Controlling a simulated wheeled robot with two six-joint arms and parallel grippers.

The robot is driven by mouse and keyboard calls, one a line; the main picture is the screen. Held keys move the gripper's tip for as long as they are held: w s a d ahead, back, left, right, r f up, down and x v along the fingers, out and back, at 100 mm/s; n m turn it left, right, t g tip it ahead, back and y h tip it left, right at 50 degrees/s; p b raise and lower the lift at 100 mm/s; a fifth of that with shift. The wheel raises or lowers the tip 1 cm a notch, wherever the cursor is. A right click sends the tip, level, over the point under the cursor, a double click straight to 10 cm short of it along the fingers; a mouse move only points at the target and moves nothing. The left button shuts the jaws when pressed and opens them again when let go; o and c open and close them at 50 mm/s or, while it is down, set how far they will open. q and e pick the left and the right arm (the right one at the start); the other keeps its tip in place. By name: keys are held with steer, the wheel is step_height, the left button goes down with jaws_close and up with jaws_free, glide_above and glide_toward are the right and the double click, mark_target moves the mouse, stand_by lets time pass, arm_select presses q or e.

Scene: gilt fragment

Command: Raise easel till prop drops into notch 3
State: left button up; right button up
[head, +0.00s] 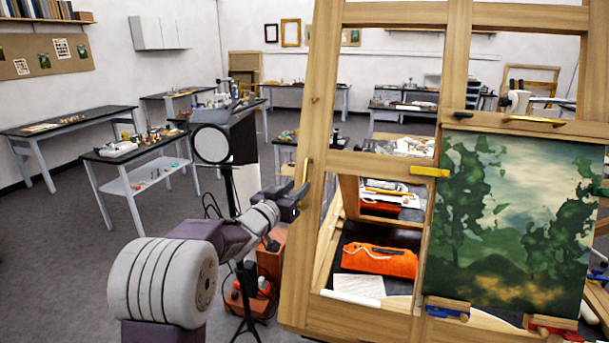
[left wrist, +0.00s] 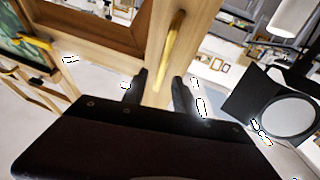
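The wooden easel (head: 320,130) stands at the right in the head view and holds a painting of trees (head: 515,210). A yellow handle (head: 305,172) is on its left post; it also shows in the left wrist view (left wrist: 172,50). My left gripper (head: 298,197) is at that post, just below the handle. In the left wrist view its dark fingers (left wrist: 160,88) stand apart, with the post and the handle's near end seen between them; I cannot tell whether they touch. The prop and notches cannot be made out. My right gripper is not in view.
A round-faced studio lamp (head: 212,144) stands behind my left arm, with an orange case (head: 270,255) below. An orange bag (head: 380,260) lies behind the easel frame. A yellow clip (head: 430,171) sits at the painting's edge. Side tables (head: 130,155) stand left; the left floor is open.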

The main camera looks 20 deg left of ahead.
mark_target(303, 181)
arm_select(q)
steer(key=p+x, duration=0.1)
steer(key=x, duration=0.4)
steer(key=shift+a+p, duration=0.2)
steer(key=shift+p, duration=0.15)
steer(key=shift+w, duration=0.2)
steer(key=shift+d, duration=0.15)
jaws_close()
stand_by(0.6)
